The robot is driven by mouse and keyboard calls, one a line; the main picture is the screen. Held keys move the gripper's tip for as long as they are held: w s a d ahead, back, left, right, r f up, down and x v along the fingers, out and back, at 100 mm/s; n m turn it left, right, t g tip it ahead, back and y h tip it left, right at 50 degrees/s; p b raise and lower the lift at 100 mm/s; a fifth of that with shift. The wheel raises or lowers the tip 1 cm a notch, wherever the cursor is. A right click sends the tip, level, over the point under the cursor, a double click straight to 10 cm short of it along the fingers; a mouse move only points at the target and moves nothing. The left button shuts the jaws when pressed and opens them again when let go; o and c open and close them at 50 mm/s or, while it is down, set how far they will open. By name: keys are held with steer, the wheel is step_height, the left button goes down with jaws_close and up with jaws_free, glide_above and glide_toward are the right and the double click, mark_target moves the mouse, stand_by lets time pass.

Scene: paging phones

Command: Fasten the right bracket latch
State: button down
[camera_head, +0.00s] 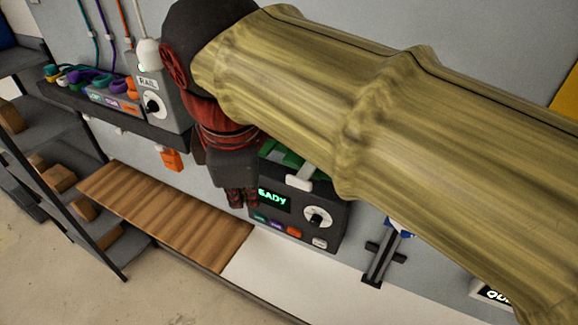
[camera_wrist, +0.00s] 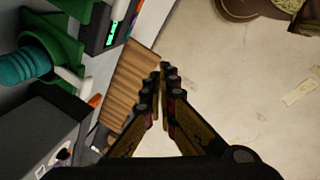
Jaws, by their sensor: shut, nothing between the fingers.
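A dark console (camera_head: 292,206) with a lit green display and a dial stands on the bench below my arm. A green bracket (camera_head: 284,157) shows on top of it, partly hidden by my arm. A white latch-like lever (camera_head: 300,183) sits at its front edge; I cannot tell whether it is fastened. The wrist view shows a green bracket (camera_wrist: 62,42) around a teal handset (camera_wrist: 22,66), with a white lever (camera_wrist: 72,84) sticking out. My gripper (camera_head: 241,204) is shut and empty, pointing down left of the console's display. Its closed fingertips (camera_wrist: 161,68) are apart from the lever.
A slatted wooden board (camera_head: 165,212) lies on the bench left of the console. A shelf at upper left holds a grey RAIL box (camera_head: 158,100) and coloured cables. A dark stand (camera_head: 380,263) is right of the console. Bare white bench lies in front.

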steer(key=s+d+r+n+h, duration=0.2)
steer(key=d+r+n, duration=0.2)
steer(key=r+n, duration=0.4)
steer(key=shift+s+r+n+g, duration=0.25)
steer(key=shift+s+n+g, duration=0.05)
steer(key=shift+n, duration=1.5)
steer(key=shift+a+f, duration=0.1)
steer(key=w+d+f+p, duration=0.1)
steer(key=w+d+f, duration=0.1)
steer(key=w+f, duration=0.4)
steer(key=x, duration=0.3)
steer(key=shift+s+f, duration=0.3)
steer(key=shift+s, duration=0.1)
steer(key=shift+d, duration=0.1)
